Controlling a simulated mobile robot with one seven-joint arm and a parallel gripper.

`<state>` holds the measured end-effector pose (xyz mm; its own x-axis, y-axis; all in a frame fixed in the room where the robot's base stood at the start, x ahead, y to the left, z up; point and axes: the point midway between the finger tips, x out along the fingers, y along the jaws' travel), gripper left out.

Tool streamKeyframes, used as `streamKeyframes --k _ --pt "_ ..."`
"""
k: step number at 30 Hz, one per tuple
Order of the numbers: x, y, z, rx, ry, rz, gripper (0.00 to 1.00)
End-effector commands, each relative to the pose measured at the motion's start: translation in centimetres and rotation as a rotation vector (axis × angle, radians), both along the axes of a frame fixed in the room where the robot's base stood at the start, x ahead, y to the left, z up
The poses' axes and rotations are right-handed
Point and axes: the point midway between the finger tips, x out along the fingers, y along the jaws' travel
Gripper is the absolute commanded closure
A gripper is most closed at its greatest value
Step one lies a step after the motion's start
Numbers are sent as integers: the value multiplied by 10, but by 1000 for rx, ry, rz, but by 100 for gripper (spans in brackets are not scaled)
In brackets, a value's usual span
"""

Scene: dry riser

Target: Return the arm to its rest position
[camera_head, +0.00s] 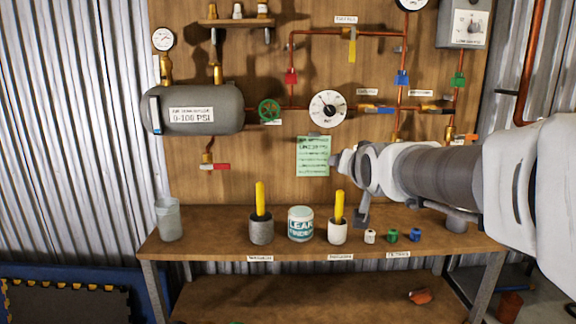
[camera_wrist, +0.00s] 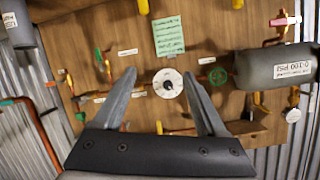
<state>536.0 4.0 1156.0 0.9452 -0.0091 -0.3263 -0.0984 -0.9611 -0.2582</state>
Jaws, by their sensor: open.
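My arm (camera_head: 440,172) reaches in from the right in the head view, held above the bench in front of the wooden panel. In the wrist view my gripper (camera_wrist: 160,73) is open, with its two fingers spread and nothing between them. The fingers face the panel, and a round white gauge (camera_wrist: 168,83) shows between them in the background. The same gauge (camera_head: 328,109) shows in the head view, left of and above the arm's end. The head view does not show the fingers clearly. The wrist view shows the panel upside down.
The bench (camera_head: 190,246) holds a grey bucket (camera_head: 169,219), two cups with yellow sticks, a labelled tin (camera_head: 301,223) and several small coloured pieces. The panel carries a grey tank (camera_head: 200,132), copper pipes, valves and a green note (camera_head: 313,157). The arm crosses the panel's lower right.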

Motion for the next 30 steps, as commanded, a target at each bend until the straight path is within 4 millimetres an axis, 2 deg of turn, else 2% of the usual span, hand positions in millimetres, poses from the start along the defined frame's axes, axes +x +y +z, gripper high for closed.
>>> streamKeyframes --k 1,9,18,19,30 --pt "-27 1 -10 -30 63 7 26" --pt "-165 -3 -85 -153 430 74 26" --pt "-297 -3 -156 -215 752 201 26" --pt "-293 -4 -137 -214 747 198 26" --pt "-290 -4 -47 -213 744 193 26"
